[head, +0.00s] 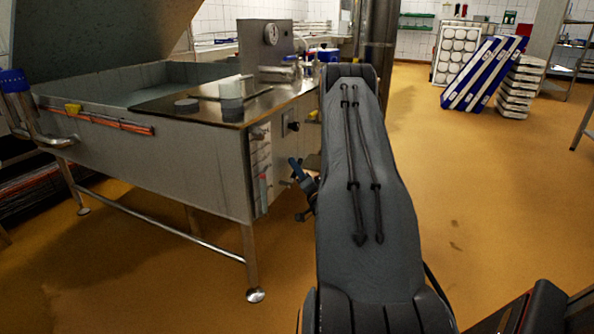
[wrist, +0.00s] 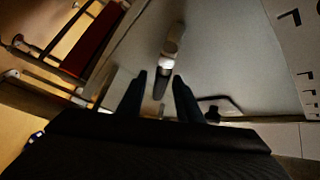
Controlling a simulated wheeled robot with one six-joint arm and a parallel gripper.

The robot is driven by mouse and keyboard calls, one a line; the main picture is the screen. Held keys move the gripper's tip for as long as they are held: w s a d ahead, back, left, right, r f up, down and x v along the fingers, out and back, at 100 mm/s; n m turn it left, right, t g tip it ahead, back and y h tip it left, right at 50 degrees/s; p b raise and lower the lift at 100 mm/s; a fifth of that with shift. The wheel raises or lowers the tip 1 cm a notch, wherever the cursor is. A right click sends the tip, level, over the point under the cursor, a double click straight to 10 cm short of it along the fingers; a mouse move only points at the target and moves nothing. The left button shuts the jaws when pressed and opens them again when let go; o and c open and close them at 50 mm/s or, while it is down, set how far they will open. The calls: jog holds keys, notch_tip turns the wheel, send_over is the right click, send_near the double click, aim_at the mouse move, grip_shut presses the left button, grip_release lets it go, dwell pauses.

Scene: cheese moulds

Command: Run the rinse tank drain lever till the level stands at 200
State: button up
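The steel rinse tank (head: 190,165) stands at the left in the head view. A pale level plate (head: 261,165) with small coloured marks hangs on its front; I cannot read the level. In the wrist view, part of a white plate with black marks (wrist: 294,50) shows at the right edge. A short grey lever-like handle (wrist: 172,48) with a pale band and dark end sticks out from the grey tank wall. My gripper (wrist: 160,76) is open. Its two dark fingers stand on either side of the handle's dark end; contact cannot be told. In the head view my arm hides much of this area.
A round dial gauge (head: 271,34) sits on a steel box on the tank top. A black knob (head: 293,126) is on the tank's front. Blue-white racks (head: 484,73) and stacked white trays (head: 520,87) stand at the back right. The yellow floor (head: 465,175) to the right is clear.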

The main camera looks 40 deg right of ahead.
grip_shut()
jog(key=shift+p, duration=0.3)
jog(key=m+g+p, duration=0.1)
jog(key=p, duration=0.1)
jog(key=f+m+g+p, duration=0.1)
jog(key=p, duration=0.1)
jog(key=shift+d+f+m, duration=0.2)
jog(key=shift+d+m, duration=0.15)
jog(key=shift+m, duration=0.05)
jog(key=shift+w+d+f+m+g+y+p, duration=0.15)
jog(key=shift+f+m+g+y+p, duration=0.35)
jog(key=shift+f+m+g+p, duration=0.95)
jog(key=shift+r+n+t, duration=0.25)
jog(key=shift+t, duration=0.1)
grip_release()
